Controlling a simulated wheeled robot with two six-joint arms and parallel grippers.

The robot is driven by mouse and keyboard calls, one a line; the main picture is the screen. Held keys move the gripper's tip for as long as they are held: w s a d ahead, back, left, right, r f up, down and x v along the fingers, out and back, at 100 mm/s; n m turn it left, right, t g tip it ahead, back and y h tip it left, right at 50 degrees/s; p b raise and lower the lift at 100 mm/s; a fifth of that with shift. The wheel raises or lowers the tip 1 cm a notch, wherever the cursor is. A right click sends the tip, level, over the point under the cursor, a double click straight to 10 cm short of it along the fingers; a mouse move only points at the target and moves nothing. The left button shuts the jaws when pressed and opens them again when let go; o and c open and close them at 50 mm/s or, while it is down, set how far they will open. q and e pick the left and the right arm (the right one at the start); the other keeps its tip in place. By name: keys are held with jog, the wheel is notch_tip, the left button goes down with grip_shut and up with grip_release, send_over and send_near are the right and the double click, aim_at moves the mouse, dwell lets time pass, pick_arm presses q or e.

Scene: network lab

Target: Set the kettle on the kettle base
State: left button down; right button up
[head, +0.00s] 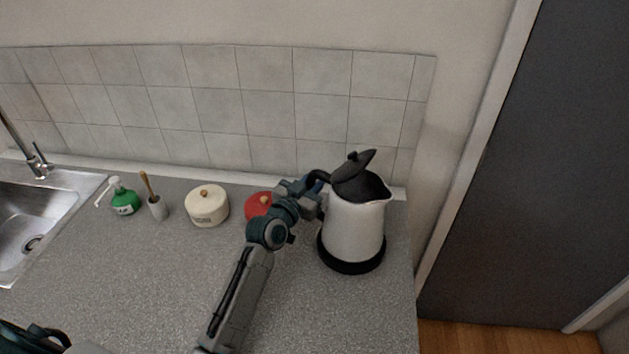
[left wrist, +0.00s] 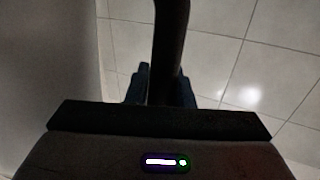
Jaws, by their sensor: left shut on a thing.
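The kettle (head: 353,228) has a white body, a black spout rim and a black lid (head: 357,176) standing tilted open. It is upright at the right end of the counter. The black round kettle base (head: 351,262) shows directly under it. No gap shows between them, but I cannot tell if the kettle is fully seated. My left gripper (head: 314,186) is shut on the black kettle handle at the kettle's left side. In the left wrist view the dark handle (left wrist: 170,45) runs between the fingers (left wrist: 160,88). My right gripper is not in view.
A red lidded pot (head: 256,206) is partly hidden behind my left arm. Left of it stand a cream pot (head: 207,206), a brush holder (head: 157,207), a green soap bottle (head: 124,200) and a sink (head: 38,222). The counter (head: 150,290) is clear in front; its right edge is close to the kettle.

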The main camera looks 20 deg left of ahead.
pick_arm(q)
jog(key=shift+f+b, duration=0.25)
jog(key=shift+b, duration=0.1)
jog(key=c, duration=1.5)
grip_release()
jog(key=shift+c, duration=0.2)
jog(key=p+v, duration=0.1)
jog(key=v, duration=1)
jog(key=shift+p, duration=0.35)
jog(key=shift+s+f, duration=0.1)
jog(key=shift+f, duration=0.1)
